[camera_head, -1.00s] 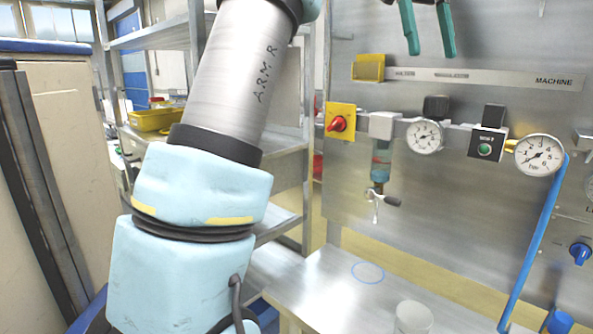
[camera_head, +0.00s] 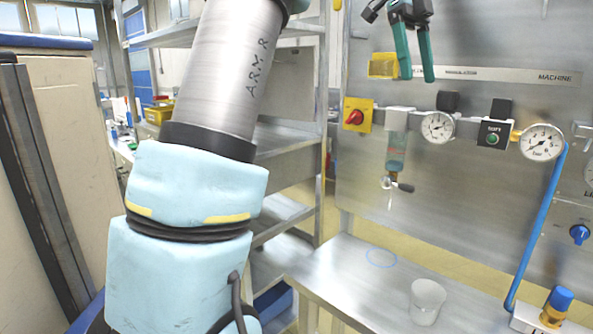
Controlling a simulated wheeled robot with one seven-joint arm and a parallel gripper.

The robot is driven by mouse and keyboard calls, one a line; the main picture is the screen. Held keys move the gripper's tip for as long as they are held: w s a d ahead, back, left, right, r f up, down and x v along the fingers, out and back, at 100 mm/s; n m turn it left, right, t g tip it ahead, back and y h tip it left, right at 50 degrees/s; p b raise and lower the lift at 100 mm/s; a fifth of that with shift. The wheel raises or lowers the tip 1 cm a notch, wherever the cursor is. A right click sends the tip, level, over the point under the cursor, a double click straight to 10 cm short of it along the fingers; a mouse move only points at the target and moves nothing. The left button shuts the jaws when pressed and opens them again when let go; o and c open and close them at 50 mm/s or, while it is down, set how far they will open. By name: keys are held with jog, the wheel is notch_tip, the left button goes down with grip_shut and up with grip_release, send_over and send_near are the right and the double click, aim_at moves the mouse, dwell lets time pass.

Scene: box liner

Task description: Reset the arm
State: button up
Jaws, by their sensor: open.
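My gripper (camera_head: 417,78) shows at the top of the head view, right of centre, with two green fingers pointing down. The fingers are apart and nothing is between them. The gripper hangs in front of the steel machine panel, above the table. My arm, with a grey metal link and light blue covers, fills the left middle of the view. Its upper part runs out of the top of the picture, so the joints there are hidden.
A translucent cup (camera_head: 427,300) stands on the steel table (camera_head: 335,285), near a blue circle outline (camera_head: 381,257). The machine panel (camera_head: 470,200) carries gauges, a red knob (camera_head: 354,117) and a blue hose (camera_head: 537,230). Steel shelves (camera_head: 290,145) stand behind my arm. A cream cabinet (camera_head: 75,130) is at left.

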jog(key=w+a+f+n+t+b, duration=0.1)
jog(key=w+a+f+n+t, duration=0.1)
jog(key=a+f+n, duration=0.75)
jog(key=w+a+f+n+t+b, duration=0.15)
jog(key=a+f+n, duration=0.4)
jog(key=f, duration=0.65)
jog(key=s+a+f+n+t, duration=0.1)
jog(key=s+a+f+n, duration=0.4)
jog(key=a+f+n, duration=0.1)
jog(key=s+a+f+n+y, duration=0.1)
jog(key=s+a+f+n, duration=0.4)
jog(key=f, duration=0.4)
jog(key=a+n, duration=0.1)
jog(key=a, duration=0.1)
jog(key=shift+a+t+b, duration=0.3)
jog(key=shift+a+t, duration=0.05)
jog(key=shift+f, duration=0.1)
jog(key=shift+o, duration=1.1)
jog(key=shift+c, duration=0.2)
